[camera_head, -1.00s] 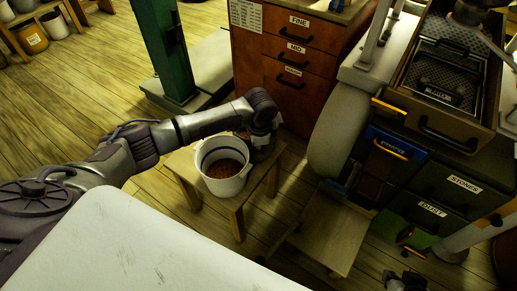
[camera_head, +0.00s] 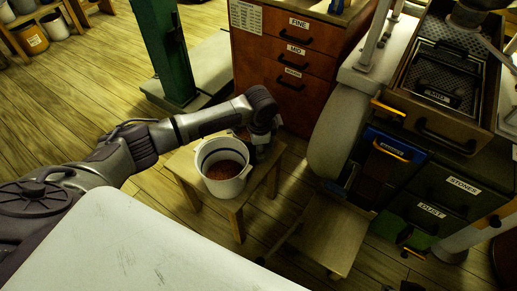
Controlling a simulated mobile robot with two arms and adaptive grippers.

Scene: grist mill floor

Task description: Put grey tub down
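The grey tub (camera_head: 225,186), pale with a dark band inside, holds brown grain (camera_head: 223,170). It appears to stand upright on a small wooden stool (camera_head: 238,213). My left arm reaches across from the left, and my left gripper (camera_head: 258,150) points down at the tub's far right side, close to its rim. The fingers are dark and partly hidden, so I cannot tell if they grip the rim. A dark piece at the bottom edge, probably my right gripper (camera_head: 406,287), is mostly cut off.
A lower wooden step or stool (camera_head: 330,238) stands to the right. Behind are a brown drawer cabinet (camera_head: 285,75) and a green post (camera_head: 164,50). Labelled bins (camera_head: 440,185) stand at right. A white surface (camera_head: 130,245) fills the lower left foreground.

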